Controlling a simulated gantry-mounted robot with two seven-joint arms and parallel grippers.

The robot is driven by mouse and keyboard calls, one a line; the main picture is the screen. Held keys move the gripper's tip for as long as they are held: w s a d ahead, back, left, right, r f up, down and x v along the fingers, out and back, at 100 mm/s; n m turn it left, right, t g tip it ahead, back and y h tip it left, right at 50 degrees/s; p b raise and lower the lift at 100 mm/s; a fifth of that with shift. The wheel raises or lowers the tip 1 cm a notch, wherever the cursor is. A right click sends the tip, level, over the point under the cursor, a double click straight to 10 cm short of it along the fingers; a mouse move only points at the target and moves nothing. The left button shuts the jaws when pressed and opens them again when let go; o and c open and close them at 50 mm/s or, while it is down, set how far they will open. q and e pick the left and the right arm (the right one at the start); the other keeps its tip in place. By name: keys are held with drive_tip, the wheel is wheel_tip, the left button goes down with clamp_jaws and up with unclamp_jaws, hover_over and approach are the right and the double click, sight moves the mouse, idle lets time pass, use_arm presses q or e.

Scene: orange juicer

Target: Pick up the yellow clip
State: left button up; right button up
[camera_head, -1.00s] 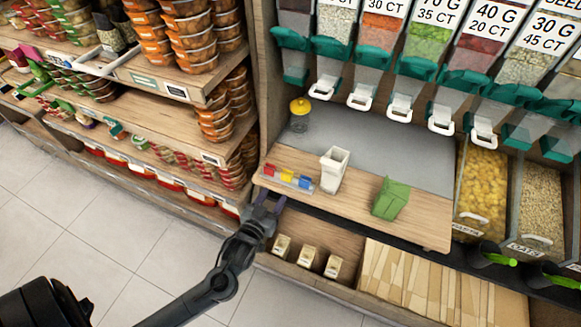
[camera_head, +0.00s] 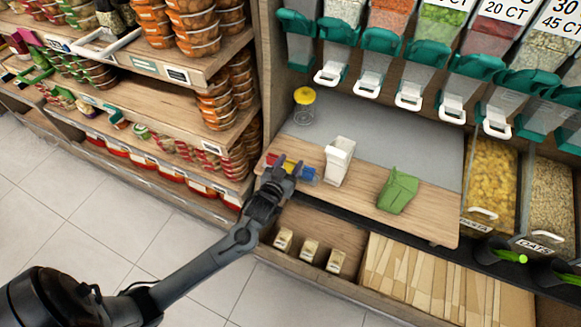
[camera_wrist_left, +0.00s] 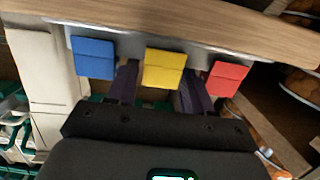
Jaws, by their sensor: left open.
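The yellow clip (camera_wrist_left: 164,67) shows in the left wrist view between a blue clip (camera_wrist_left: 94,58) and a red clip (camera_wrist_left: 228,78) in a row on a pale holder. My left gripper (camera_wrist_left: 158,85) is open, with one dark finger on each side of the yellow clip. I cannot tell whether the fingers touch it. The red clip (camera_head: 277,161) and blue clip (camera_head: 306,174) show on either side. My right gripper is not in view.
A white container (camera_head: 338,162) stands right of the clips, and a green bag (camera_head: 398,191) is farther right on the counter (camera_head: 430,222). A yellow-lidded jar (camera_head: 304,104) stands behind. Dispensers hang above. Shelves of packed food are at left.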

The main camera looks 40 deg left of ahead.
use_arm(q)
drive_tip(key=shift+w+a+f, duration=0.1)
drive_tip(key=shift+w, duration=0.25)
drive_tip(key=c, duration=0.7)
